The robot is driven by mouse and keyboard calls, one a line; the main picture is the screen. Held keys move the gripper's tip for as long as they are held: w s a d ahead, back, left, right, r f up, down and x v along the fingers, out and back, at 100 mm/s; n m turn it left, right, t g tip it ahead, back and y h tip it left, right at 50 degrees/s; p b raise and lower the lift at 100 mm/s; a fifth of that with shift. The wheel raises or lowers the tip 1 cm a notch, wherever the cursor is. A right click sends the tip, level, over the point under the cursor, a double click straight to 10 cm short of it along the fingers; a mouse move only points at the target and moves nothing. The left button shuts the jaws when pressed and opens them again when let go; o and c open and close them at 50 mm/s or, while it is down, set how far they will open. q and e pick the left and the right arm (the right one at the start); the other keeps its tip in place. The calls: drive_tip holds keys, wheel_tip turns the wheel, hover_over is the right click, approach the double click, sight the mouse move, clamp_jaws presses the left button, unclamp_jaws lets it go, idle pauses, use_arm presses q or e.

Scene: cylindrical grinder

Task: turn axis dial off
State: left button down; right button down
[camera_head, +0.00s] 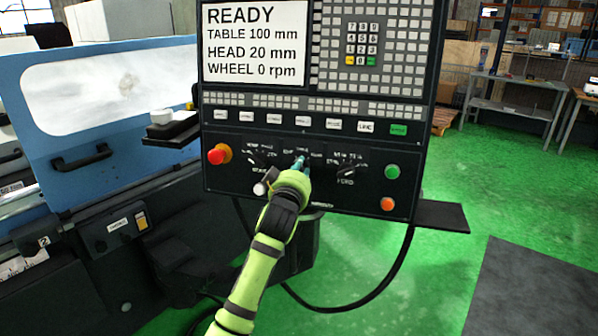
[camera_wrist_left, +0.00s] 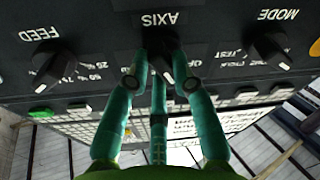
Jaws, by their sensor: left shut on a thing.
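The axis dial (camera_wrist_left: 160,70) is a black knob with a white pointer line on the dark control panel, under the upside-down AXIS label in the left wrist view. My left gripper (camera_wrist_left: 160,64) has its teal fingers around the knob, shut on it. The white line points toward the bottom of that view, slightly right. The position lettering beside the knob, which appears to begin with "O", is partly covered by a finger. In the head view my left gripper (camera_head: 300,164) reaches the lower middle of the panel and hides most of the dial. My right gripper is not in view.
The MODE dial (camera_wrist_left: 268,46) and FEED dial (camera_wrist_left: 54,62) flank the axis dial. A red emergency knob (camera_head: 219,154) is at the panel's left; green (camera_head: 392,172) and orange (camera_head: 387,204) buttons are at its right. The screen (camera_head: 255,43) reads READY.

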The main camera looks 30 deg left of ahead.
use_arm(q)
drive_tip(key=n, duration=0.3)
drive_tip(key=shift+r+n, duration=0.15)
drive_tip(key=shift+n, duration=0.25)
drive_tip(key=c, duration=1)
unclamp_jaws()
drive_tip(key=shift+c, duration=0.2)
drive_tip(key=v, duration=1.2)
drive_tip(key=shift+w+d, duration=0.1)
drive_tip(key=shift+d, duration=0.1)
